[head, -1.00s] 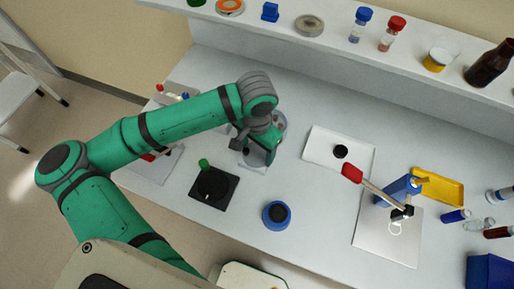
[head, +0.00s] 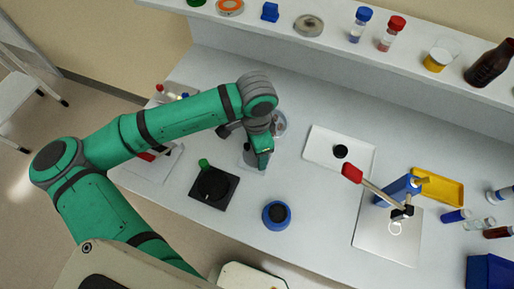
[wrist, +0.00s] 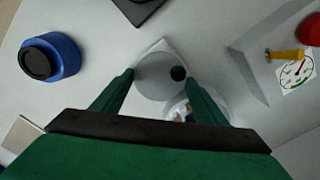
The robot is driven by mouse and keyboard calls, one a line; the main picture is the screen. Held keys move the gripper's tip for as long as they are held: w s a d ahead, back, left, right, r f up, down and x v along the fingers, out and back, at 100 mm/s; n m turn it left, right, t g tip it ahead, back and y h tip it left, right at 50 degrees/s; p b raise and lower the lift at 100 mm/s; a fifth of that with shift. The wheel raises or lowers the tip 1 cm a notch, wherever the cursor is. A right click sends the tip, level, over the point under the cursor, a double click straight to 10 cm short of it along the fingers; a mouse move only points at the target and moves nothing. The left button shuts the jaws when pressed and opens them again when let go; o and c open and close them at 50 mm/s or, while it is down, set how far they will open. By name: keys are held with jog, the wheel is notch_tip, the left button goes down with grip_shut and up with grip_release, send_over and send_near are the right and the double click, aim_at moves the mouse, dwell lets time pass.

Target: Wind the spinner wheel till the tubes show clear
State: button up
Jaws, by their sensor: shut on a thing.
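The spinner wheel (wrist: 155,85) is a grey disc with a small dark knob (wrist: 178,73) near its edge, on a pale square base. My gripper (wrist: 160,76) has one finger on each side of the disc and is shut on it, with the knob by the right finger. In the head view my gripper (head: 262,160) partly hides the grey wheel (head: 248,156). A clear rounded housing (head: 279,122) stands just behind. In the wrist view the housing is partly covered by my gripper, and the tubes' contents cannot be made out.
A black plate with a green knob (head: 204,163) and a blue round pot (head: 277,215) stand in front. A white tray (head: 358,157) and a red-handled lever (head: 352,173) are to the right. A dial gauge (wrist: 297,73) shows in the wrist view. A shelf runs behind.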

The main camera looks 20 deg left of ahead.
dwell(0.3)
jog(key=o, duration=0.8)
